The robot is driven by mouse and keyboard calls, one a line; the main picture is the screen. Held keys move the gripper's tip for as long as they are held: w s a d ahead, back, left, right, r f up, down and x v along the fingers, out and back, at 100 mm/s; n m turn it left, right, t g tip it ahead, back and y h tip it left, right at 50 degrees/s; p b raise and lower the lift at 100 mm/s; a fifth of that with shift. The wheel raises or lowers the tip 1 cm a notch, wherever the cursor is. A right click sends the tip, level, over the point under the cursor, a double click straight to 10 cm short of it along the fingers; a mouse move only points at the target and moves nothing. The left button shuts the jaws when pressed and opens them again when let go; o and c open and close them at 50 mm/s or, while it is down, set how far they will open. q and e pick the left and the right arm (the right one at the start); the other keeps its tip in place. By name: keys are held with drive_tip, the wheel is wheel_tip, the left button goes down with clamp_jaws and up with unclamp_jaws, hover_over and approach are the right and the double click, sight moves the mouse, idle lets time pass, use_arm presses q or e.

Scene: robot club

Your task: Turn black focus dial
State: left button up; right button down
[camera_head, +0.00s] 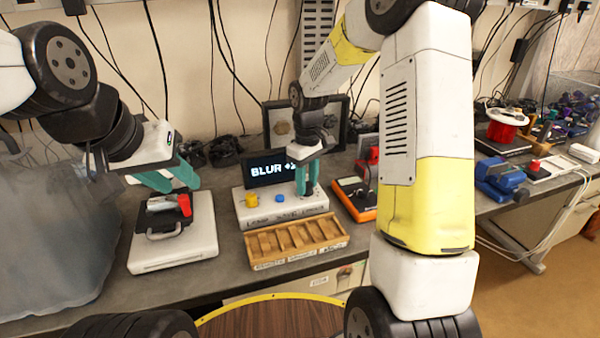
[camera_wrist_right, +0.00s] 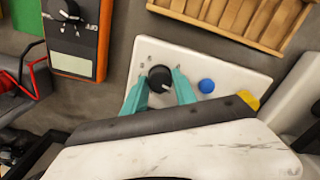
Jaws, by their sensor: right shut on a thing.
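The black focus dial (camera_wrist_right: 160,78) sits on a white control box (camera_wrist_right: 217,65), seen in the right wrist view. My right gripper (camera_wrist_right: 159,88) has its teal fingers on either side of the dial and is shut on it. In the head view the right gripper (camera_head: 307,190) reaches down onto the white box (camera_head: 262,208), and its fingers hide the dial. A small screen (camera_head: 268,168) behind the box reads "BLUR" with a partly hidden value. My left gripper (camera_head: 179,176) is above a white-based device with a red part (camera_head: 185,205); its teal fingers look apart.
A yellow knob (camera_head: 252,200) and a blue knob (camera_head: 280,198) stand on the same box. A wooden compartment tray (camera_head: 297,240) lies in front of it. An orange-edged meter (camera_head: 353,199) stands close on the right. A grey translucent bag-like object (camera_head: 65,245) is at the left.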

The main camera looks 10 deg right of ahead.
sight(307, 184)
drive_tip(key=m, duration=1.1)
drive_tip(key=shift+m, duration=0.4)
idle(0.3)
drive_tip(key=c, duration=1)
unclamp_jaws()
wheel_tip(307, 184, up, 7)
drive_tip(key=shift+r, duration=0.4)
drive_tip(key=shift+r, duration=0.1)
